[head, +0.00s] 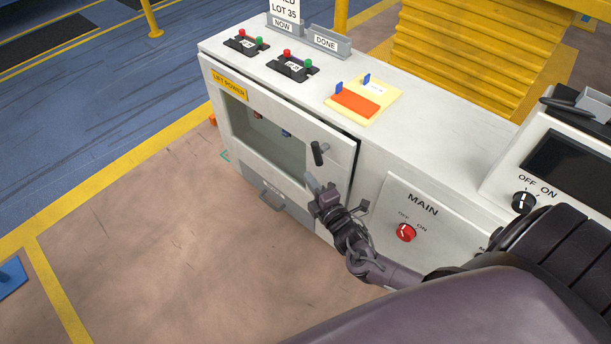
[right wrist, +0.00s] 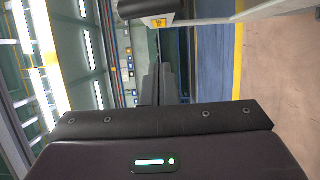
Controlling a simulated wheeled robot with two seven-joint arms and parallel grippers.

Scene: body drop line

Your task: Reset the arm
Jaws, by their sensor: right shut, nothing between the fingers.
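My right gripper (head: 314,183) is in front of the white cabinet, low at the right side of the windowed LIFT POWER door (head: 230,112). Its fingers are shut and empty, just below the door's black handle (head: 319,153) and apart from it. In the right wrist view the shut fingers (right wrist: 158,85) point away, with a dark block (right wrist: 145,8) at the top edge. A dark gap shows along the door's top and right edges; I cannot tell whether it stands slightly ajar. My left gripper is not in view.
The MAIN panel has a red knob (head: 405,232), right of my gripper. On the cabinet top are two button boxes (head: 246,42) (head: 292,66), NOW and DONE holders (head: 325,42), and a yellow board (head: 385,98). A dark-screened console (head: 560,165) stands right.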

